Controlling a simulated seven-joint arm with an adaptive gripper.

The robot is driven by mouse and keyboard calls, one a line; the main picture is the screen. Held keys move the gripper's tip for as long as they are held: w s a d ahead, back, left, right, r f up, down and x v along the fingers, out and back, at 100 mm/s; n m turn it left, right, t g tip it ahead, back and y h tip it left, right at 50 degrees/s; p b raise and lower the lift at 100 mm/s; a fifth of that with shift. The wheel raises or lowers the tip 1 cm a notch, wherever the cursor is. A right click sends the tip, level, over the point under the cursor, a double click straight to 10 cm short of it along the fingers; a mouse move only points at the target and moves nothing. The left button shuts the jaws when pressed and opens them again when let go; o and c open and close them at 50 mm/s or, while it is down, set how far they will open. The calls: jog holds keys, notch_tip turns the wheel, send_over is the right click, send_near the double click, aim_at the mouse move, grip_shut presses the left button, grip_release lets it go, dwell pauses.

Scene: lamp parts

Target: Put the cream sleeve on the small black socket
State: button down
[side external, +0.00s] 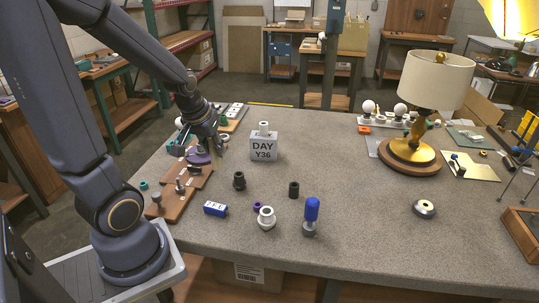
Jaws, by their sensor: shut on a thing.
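My gripper (216,147) is low over the wooden boards at the table's left side. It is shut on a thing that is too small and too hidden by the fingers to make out. A pale ring-like part (225,138) shows right beside the fingertips; I cannot tell whether it is held. A small whitish cylinder (264,127), perhaps the cream sleeve, stands on top of the grey block marked DAY Y36 (264,147). Two small black socket-like parts stand upright on the table, one left of middle (239,181) and one nearer the middle (294,189).
A purple disc (198,157) and several small parts sit on the brown boards (181,192). A blue block (215,209), a white flanged part (266,216) and a blue-handled tool (311,213) stand in front. A lamp (411,154) stands right. The right-centre tabletop is mostly clear.

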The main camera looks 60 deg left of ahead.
jog(key=s+r, duration=0.3)
jog(key=s, duration=0.1)
jog(key=w+a+f, duration=0.3)
jog(key=w+f, duration=0.3)
jog(key=w+a+f, duration=0.3)
jog(key=w+f, duration=0.3)
jog(key=w, duration=0.1)
jog(key=shift+f+n, duration=0.15)
jog(key=shift+n, duration=0.15)
jog(key=shift+w+f, duration=0.1)
jog(key=shift+f, duration=0.05)
jog(key=shift+f, duration=0.25)
jog(key=c, duration=1)
grip_release()
jog(key=shift+o, duration=0.2)
